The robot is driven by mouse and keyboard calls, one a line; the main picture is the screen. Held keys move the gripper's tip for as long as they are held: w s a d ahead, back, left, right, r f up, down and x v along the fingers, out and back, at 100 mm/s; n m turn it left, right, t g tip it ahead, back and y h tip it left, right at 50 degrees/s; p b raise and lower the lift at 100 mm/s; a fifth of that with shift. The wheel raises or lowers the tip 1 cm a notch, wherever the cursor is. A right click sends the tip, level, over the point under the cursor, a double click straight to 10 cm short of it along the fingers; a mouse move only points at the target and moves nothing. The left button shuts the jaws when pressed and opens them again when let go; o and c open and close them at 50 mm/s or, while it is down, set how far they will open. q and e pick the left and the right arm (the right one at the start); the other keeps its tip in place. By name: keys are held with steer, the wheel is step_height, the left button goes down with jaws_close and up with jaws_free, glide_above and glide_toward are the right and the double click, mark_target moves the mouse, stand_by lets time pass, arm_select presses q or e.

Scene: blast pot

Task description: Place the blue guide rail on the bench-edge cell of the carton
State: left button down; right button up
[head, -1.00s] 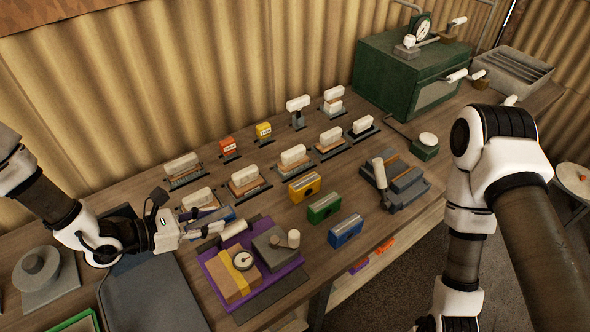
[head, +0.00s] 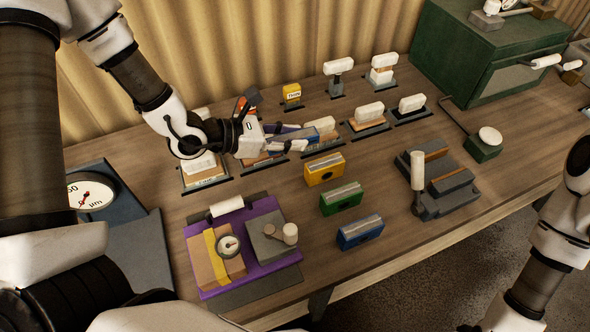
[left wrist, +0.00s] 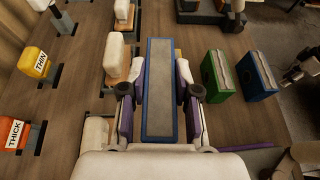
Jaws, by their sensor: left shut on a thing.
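My left gripper (head: 290,138) is shut on the blue guide rail (head: 318,129), a long piece with a blue rim and grey face. In the left wrist view the rail (left wrist: 160,88) lies lengthwise between the purple-padded fingers, apparently above the bench. A brown box with a yellow band (head: 207,262), perhaps the carton, stands on a purple tray (head: 270,212) at the lower left of the head view; I cannot make out its cells. My right gripper (left wrist: 298,73) seems to show only partly at the right edge of the left wrist view.
Yellow (head: 325,169), green (head: 341,197) and blue (head: 360,232) blocks stand along the front of the bench. White-handled pieces on dark bases (head: 369,115) stand behind. A grey fixture with an upright handle (head: 440,180) is to the right. Bare wood shows between them.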

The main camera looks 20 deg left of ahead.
mark_target(288, 175)
arm_select(q)
steer(key=f, duration=0.1)
steer(key=f+b, duration=0.1)
steer(key=a+f, duration=0.1)
steer(key=shift+s+n+t+b, duration=0.3)
steer(key=shift+s+b, duration=0.1)
steer(key=f, duration=0.8)
steer(key=shift+w+f+p, duration=0.1)
steer(key=shift+w+p, duration=0.1)
steer(key=shift+p, duration=0.1)
steer(key=shift+w+f, duration=0.1)
steer(key=shift+w, duration=0.05)
arm_select(e)
steer(key=f, duration=0.2)
steer(key=a+f, duration=0.1)
steer(key=shift+f, duration=0.35)
arm_select(q)
steer(key=shift+f, duration=0.1)
arm_select(e)
steer(key=shift+f, duration=0.1)
arm_select(q)
steer(key=c, duration=1.3)
jaws_free()
steer(key=shift+f, duration=0.1)
steer(key=o, duration=0.5)
steer(key=shift+c, duration=0.2)
steer(key=shift+y, duration=0.3)
